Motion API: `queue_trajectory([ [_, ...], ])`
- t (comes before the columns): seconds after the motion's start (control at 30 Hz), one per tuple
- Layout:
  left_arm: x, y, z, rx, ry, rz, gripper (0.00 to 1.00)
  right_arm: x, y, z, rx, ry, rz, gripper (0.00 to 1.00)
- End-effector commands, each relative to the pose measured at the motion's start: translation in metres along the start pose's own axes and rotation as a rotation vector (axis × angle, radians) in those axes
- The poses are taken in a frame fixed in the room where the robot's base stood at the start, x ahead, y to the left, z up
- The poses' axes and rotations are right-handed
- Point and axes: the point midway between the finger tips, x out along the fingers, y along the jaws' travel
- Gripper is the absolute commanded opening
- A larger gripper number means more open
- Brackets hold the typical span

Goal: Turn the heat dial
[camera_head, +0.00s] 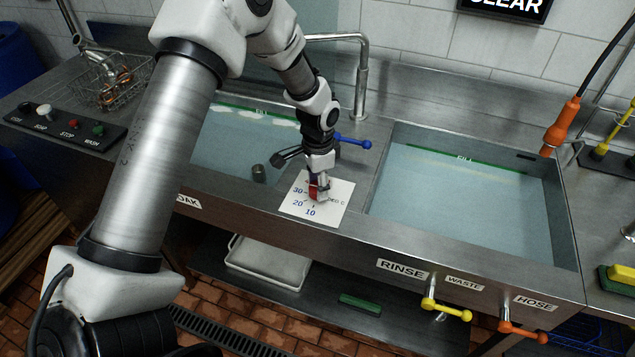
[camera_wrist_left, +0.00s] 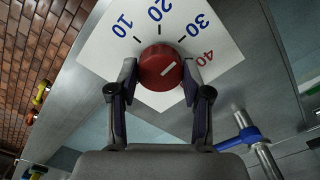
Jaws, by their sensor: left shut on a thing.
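The heat dial is a round red knob (camera_wrist_left: 158,62) with a white line, on a white plate (camera_wrist_left: 110,45) marked 10, 20, 30 and a red 40. Its line lies roughly toward the 40 side in the left wrist view. In the head view the red dial (camera_head: 313,193) is partly hidden by my left gripper (camera_head: 319,189), which reaches down onto it from above. In the left wrist view my left gripper (camera_wrist_left: 158,72) has one finger on each side of the dial and is shut on it. My right gripper is out of view.
Water-filled basins lie left and right (camera_head: 460,200) of the plate. A blue-handled valve (camera_head: 352,142) and a tall faucet (camera_head: 362,80) stand just behind it. Yellow (camera_head: 446,309) and orange (camera_head: 522,331) valve handles stick out in front. An orange hose nozzle (camera_head: 562,127) hangs at right.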

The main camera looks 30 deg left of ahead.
Motion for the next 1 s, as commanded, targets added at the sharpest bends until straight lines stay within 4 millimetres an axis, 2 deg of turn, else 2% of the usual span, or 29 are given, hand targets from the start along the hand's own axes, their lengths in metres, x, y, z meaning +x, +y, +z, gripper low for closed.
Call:
queue_trajectory([
  [0.27,0.002,0.002,0.002,-0.173,-0.007,0.005,0.14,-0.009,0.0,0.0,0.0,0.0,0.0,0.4],
  [1.0,0.001,0.001,0.002,-0.868,-0.007,0.002,0.14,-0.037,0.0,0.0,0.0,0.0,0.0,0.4],
])
